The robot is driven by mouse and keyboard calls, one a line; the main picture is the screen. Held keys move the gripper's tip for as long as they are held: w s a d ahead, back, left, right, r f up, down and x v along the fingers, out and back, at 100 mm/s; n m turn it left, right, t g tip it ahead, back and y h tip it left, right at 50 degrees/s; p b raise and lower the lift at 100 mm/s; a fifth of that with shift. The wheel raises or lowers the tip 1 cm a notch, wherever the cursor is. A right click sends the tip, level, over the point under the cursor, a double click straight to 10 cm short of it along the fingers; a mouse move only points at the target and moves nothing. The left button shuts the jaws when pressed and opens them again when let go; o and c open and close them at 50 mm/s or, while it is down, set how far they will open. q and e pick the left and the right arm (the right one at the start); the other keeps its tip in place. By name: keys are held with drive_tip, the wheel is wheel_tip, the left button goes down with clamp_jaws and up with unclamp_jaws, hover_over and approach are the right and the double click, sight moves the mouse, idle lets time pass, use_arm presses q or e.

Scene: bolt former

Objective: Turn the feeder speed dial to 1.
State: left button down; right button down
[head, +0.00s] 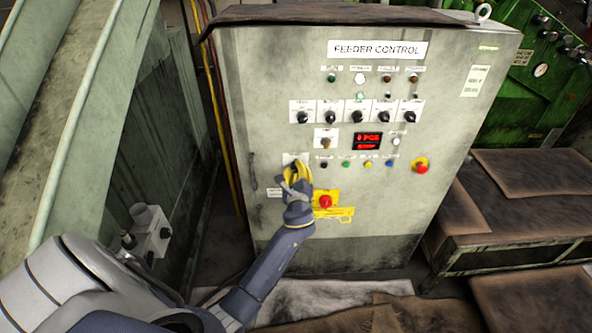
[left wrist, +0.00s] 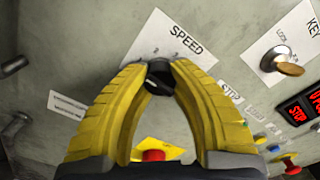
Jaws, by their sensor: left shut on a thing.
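The feeder control cabinet (head: 265,120) stands in front of me. Its speed dial (left wrist: 160,78) is a black knob on a white plate marked SPEED (left wrist: 186,40) in the left wrist view. My left gripper (left wrist: 158,70) has its yellow fingertips closed on the two sides of the knob. In the head view the left gripper (head: 297,168) reaches the panel's lower left and hides the dial. The fingers cover part of the plate's scale, and I cannot tell which number the knob points to. My right gripper is not in view.
A red emergency button (head: 325,202) on a yellow plate sits just right of and below the left gripper. A key switch (head: 326,143), a red display (head: 367,141) and several small buttons are close by. A brown-topped bench (head: 530,185) stands at the right.

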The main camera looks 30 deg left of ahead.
use_arm(q)
drive_tip(key=shift+d+f+n, duration=0.15)
drive_tip(key=shift+f+n, duration=0.1)
drive_tip(key=shift+n, duration=0.05)
idle(0.4)
drive_tip(key=c, duration=1.5)
unclamp_jaws()
drive_tip(key=o, duration=0.5)
drive_tip(key=shift+r, duration=0.15)
drive_tip(key=v, duration=1.2)
drive_tip(key=shift+w, duration=0.1)
